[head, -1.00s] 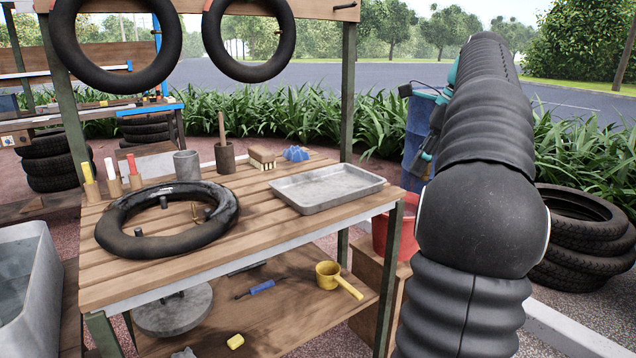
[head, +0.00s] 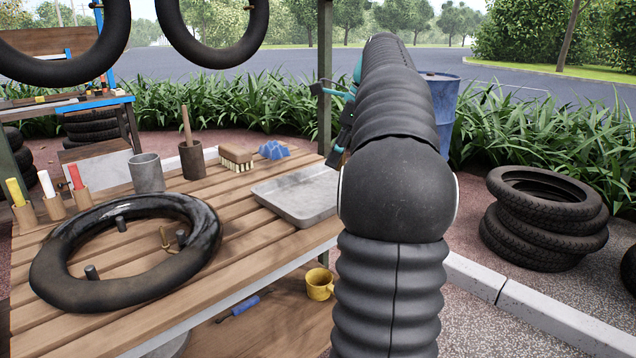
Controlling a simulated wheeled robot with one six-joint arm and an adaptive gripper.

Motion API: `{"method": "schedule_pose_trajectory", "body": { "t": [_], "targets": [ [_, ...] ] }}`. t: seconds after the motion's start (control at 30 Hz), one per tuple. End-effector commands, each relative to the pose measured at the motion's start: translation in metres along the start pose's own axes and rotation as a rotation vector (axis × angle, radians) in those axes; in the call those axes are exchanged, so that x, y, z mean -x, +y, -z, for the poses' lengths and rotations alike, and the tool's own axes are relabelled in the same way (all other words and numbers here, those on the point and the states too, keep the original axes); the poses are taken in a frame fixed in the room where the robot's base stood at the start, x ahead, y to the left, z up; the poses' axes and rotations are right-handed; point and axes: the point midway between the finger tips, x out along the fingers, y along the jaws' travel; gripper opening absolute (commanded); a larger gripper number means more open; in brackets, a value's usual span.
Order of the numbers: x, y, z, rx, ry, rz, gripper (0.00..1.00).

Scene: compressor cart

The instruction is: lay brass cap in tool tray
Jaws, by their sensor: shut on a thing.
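The tool tray (head: 290,195) is a shallow grey metal tray at the right end of the slatted wooden bench. It looks empty where it shows; my arm hides its right end. My gripper (head: 340,140) shows only in part, as black and teal pieces beyond the tray, at the left side of my arm. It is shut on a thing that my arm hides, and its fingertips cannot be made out. I see no loose brass cap. A small bent brass piece (head: 165,238) stands at the inner side of the black tube (head: 75,285) on the bench.
A brush (head: 237,158), a blue faceted piece (head: 274,150), a wooden pot (head: 191,160) and a grey cup (head: 146,173) stand along the bench's back. Inner tubes hang above. A yellow mug (head: 320,284) is on the lower shelf. Stacked tyres (head: 545,220) stand at right.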

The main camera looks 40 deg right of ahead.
Motion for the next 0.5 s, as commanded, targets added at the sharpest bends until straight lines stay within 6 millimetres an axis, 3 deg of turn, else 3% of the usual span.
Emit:
{"method": "schedule_pose_trajectory", "body": {
  "t": [0.1,0.23,0.5],
  "targets": [
    [-0.022,-0.005,-0.014,0.003,0.000,-0.003,0.00],
    [-0.034,-0.008,-0.024,0.001,0.000,-0.002,0.00],
    [-0.052,-0.009,-0.021,0.000,0.000,-0.003,0.00]
  ]
}}
